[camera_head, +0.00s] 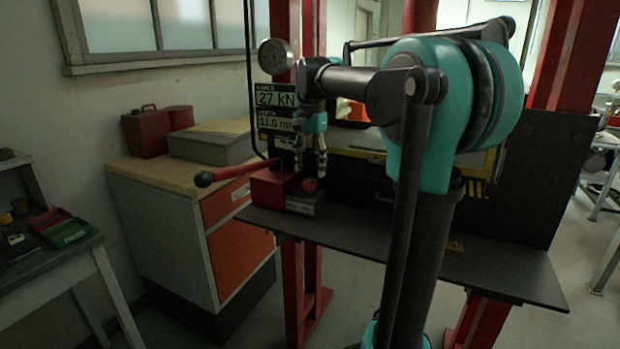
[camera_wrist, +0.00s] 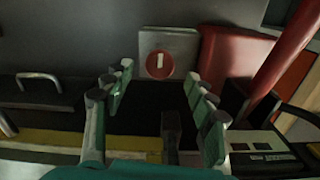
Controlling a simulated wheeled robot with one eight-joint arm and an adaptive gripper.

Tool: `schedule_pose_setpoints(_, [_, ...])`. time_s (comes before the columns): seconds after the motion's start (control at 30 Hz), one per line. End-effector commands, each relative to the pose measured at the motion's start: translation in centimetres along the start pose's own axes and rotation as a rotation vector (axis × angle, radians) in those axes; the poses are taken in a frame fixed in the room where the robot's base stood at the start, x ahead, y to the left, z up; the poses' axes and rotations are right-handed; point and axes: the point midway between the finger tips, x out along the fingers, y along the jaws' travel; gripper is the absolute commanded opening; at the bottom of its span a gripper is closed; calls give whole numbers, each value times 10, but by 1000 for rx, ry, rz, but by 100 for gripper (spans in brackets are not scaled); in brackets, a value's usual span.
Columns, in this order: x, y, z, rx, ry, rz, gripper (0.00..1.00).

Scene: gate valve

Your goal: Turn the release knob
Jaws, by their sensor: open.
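The release knob (camera_head: 310,185) is a small round red knob on a grey block (camera_head: 305,204) at the left end of a dark bench. In the wrist view the knob (camera_wrist: 159,65) faces me, with a white bar standing upright across it. My gripper (camera_head: 311,168) points down just above the knob, with its fingers spread. In the wrist view my gripper (camera_wrist: 160,77) has one finger on each side of the knob in the picture, with a visible gap on both sides. Nothing is between the fingers. I cannot tell the exact height left above the knob.
A red pump body (camera_head: 270,188) with a long red lever (camera_head: 240,170) sits left of the knob. A display (camera_head: 278,99) reading 27 kN and 11.0 mm and a round gauge (camera_head: 275,56) are behind. The dark shelf (camera_head: 400,245) is mostly clear in front.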

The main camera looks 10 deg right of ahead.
Motion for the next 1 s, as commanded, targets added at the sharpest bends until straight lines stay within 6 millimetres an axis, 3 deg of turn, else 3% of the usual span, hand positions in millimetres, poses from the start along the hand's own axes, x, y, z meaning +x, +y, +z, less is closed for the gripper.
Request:
schedule_pose_setpoints(0.23, [32,0,0,0,0,0,56])
schedule_pose_setpoints(0.63, [39,0,0,0,0,0,56])
schedule_pose_setpoints(1.0, [38,0,0,0,0,0,12])
